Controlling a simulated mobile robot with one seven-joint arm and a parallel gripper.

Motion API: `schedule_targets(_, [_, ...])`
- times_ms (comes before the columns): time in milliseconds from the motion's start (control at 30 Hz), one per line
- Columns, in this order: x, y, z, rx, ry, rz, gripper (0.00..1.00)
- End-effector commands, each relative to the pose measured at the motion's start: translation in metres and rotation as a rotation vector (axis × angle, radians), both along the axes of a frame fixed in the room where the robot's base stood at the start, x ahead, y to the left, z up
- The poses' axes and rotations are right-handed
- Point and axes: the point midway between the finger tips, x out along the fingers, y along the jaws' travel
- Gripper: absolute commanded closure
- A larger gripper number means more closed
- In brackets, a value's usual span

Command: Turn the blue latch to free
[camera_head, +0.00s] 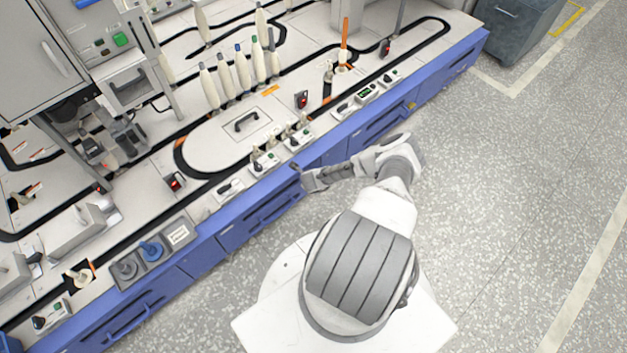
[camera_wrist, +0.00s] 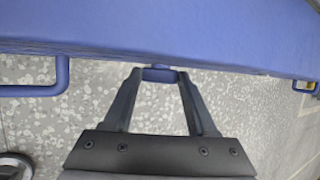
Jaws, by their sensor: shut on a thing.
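My gripper (camera_wrist: 161,74) is at the front edge of the blue cabinet under the machine. Its two fingers are shut on a small blue piece, the blue latch (camera_wrist: 160,75), which lies crosswise between the fingertips just below the blue panel. In the head view my gripper (camera_head: 299,170) reaches the cabinet front from the right, and the latch cannot be made out there. The latch's mount and exact angle are largely hidden.
The blue cabinet front (camera_head: 205,258) carries bar handles; one handle (camera_wrist: 35,88) is left of my gripper in the wrist view. The white machine top (camera_head: 215,150) holds bobbins and small switch boxes. A dark grey bin (camera_head: 515,28) stands far right. The speckled floor is open at right.

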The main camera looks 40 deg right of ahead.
Motion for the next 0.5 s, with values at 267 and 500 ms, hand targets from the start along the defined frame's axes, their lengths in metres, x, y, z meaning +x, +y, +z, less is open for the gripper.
schedule_targets(267, [0.0002, 0.0037, -0.0032, -0.167, -0.013, 0.003, 0.98])
schedule_targets(500, [-0.0004, 0.0041, -0.0037, -0.248, -0.018, 0.0, 0.98])
